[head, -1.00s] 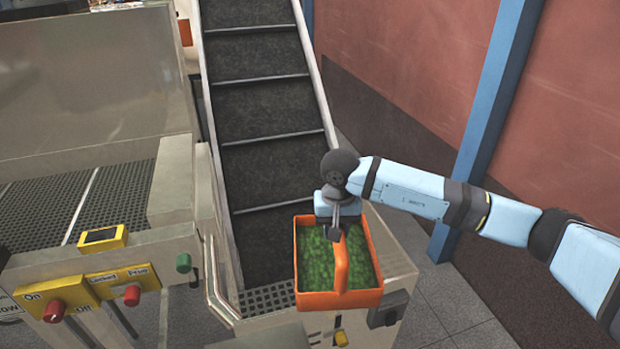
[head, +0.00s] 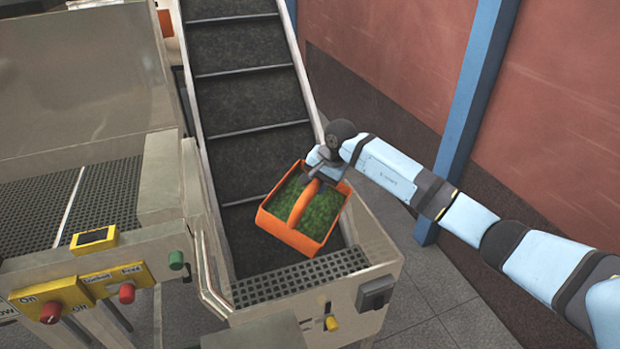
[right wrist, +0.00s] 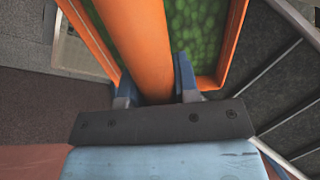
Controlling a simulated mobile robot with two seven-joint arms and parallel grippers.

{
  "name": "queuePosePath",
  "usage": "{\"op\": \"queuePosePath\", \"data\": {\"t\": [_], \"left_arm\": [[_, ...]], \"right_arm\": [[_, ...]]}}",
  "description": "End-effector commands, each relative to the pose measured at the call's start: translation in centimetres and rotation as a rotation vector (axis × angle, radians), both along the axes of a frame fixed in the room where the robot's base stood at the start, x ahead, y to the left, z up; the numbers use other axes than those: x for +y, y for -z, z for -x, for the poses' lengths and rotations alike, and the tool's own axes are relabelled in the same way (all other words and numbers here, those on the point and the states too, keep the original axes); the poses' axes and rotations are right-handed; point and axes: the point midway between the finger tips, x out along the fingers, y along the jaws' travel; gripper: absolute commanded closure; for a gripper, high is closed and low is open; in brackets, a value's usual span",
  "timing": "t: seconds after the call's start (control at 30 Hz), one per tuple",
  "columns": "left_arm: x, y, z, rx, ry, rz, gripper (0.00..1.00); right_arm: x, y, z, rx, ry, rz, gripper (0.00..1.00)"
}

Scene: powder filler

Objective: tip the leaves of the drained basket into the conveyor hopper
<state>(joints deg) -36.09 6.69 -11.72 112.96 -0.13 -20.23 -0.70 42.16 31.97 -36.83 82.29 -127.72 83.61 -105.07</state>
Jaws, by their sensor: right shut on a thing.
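The orange basket (head: 278,238) holds green leaves (head: 318,212) and hangs above the lower end of the conveyor. It looks turned and slightly tilted in the head view. My right gripper (head: 322,170) is shut on the basket's orange handle, at its far end. In the right wrist view the two fingers (right wrist: 155,85) stand on both sides of the handle (right wrist: 135,40), with leaves (right wrist: 205,30) beside it. The conveyor hopper (head: 375,258) is the metal box with a grate around the belt's foot, under and in front of the basket. My left gripper is not in view.
The dark conveyor belt (head: 250,105) climbs away behind the basket. A metal machine with a perforated tray (head: 35,215) and a yellow control panel (head: 95,285) stands on the left. A blue post (head: 470,100) and red wall are on the right.

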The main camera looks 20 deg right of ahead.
Motion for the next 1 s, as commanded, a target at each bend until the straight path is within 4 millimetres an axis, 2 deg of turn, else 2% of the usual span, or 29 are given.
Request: {"op": "queuePosePath", "data": {"t": [0.1,0.13,0.23,0.6,1.0], "left_arm": [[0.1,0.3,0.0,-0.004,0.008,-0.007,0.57],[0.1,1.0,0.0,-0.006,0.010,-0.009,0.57],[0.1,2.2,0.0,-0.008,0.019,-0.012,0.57],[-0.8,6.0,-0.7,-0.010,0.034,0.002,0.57],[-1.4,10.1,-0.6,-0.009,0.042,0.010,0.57]], "right_arm": [[-0.8,0.5,0.9,-0.083,0.002,-0.075,1.00],[-0.8,1.3,1.1,-0.105,0.001,-0.098,1.00],[-1.3,2.3,1.6,-0.178,0.002,-0.164,1.00],[-2.6,4.6,3.1,-0.404,0.003,-0.362,1.00],[-2.9,5.7,3.2,-0.487,-0.001,-0.430,1.00]]}}
